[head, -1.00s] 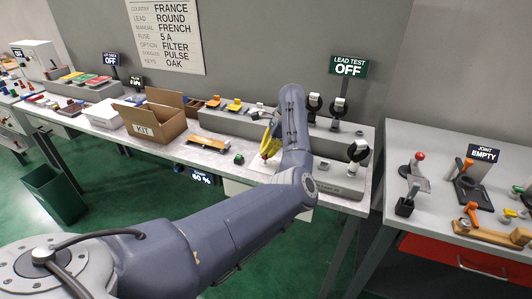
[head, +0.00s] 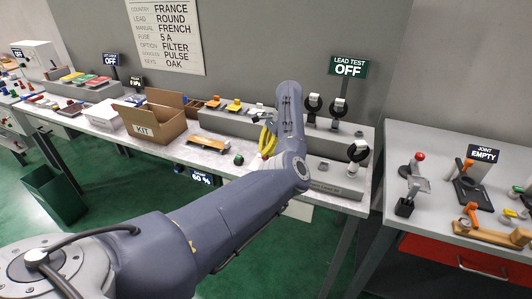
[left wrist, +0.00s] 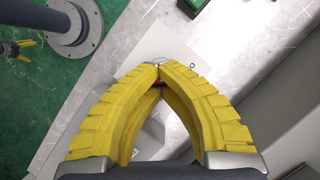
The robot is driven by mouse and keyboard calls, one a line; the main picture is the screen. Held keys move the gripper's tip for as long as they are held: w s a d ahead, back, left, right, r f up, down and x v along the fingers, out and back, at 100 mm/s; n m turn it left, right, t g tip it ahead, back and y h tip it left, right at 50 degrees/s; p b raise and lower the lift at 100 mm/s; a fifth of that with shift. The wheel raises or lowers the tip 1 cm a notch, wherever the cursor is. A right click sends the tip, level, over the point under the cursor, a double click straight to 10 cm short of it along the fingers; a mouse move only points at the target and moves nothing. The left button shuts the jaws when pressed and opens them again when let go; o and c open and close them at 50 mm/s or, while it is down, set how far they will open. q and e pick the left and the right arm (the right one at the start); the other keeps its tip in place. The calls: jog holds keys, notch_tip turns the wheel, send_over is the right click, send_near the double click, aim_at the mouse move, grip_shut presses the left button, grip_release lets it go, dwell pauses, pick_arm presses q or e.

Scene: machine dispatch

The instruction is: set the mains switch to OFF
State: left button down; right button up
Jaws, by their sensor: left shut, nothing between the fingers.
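My left gripper (head: 267,144) is over the back bench in the head view, partly hidden by my own arm. In the left wrist view its yellow fingers (left wrist: 158,68) meet at the tips, with nothing held. Below them is a pale plate or box (left wrist: 155,42) with a dark round mark like an "O" beside the tips. A small red part (left wrist: 158,84) shows between the fingers, mostly hidden. It may belong to the mains switch, but its position cannot be read. I cannot tell whether the fingers touch it. A small yellow-and-dark shape at the wrist view's left edge may be my right gripper (left wrist: 18,48).
A cardboard KIT box (head: 150,120) stands left of the gripper. A green-topped button (head: 239,159) sits near the bench's front edge. A LEAD TEST sign (head: 348,66) reads OFF above black ring stands (head: 314,104). A second bench (head: 440,150) stands at the right.

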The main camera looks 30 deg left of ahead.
pick_arm(q)
jog(key=shift+d, duration=0.15)
jog(key=c, duration=1)
grip_release()
jog(key=shift+w+f, duration=0.1)
jog(key=shift+o, duration=0.2)
jog(key=v, duration=1.2)
